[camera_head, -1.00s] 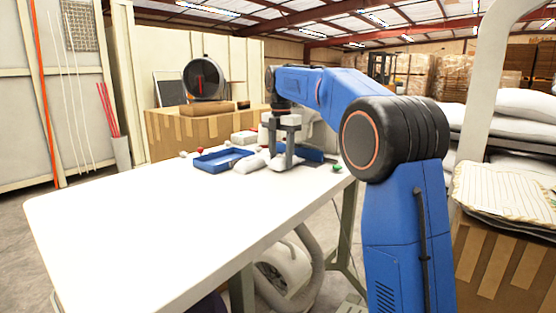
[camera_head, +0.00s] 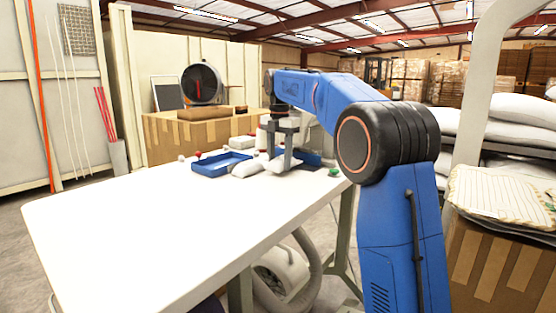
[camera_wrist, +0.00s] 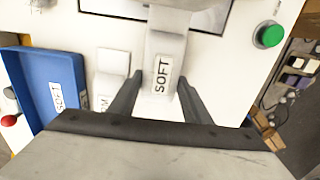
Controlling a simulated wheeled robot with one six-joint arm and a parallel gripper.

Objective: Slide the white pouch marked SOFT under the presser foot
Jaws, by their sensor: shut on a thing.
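The white pouch marked SOFT (camera_wrist: 168,58) is between the two fingers of my gripper (camera_wrist: 158,102) in the wrist view, its label facing up. My gripper (camera_head: 282,167) is shut on this pouch, which shows as a pale shape at the fingers in the head view. The far end of the pouch points toward a dark-edged plate (camera_wrist: 127,8) and a white body at the top of the wrist view. I cannot make out the presser foot. The white machine (camera_head: 318,142) stands behind my gripper, partly hidden by it.
A second white pouch (camera_wrist: 110,78) lies left of my gripper, its label partly hidden. A blue tray (camera_head: 212,168) with a SOFT label stands further left. A green button (camera_wrist: 269,35) is on the right. The near part of the white table (camera_head: 150,225) is clear.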

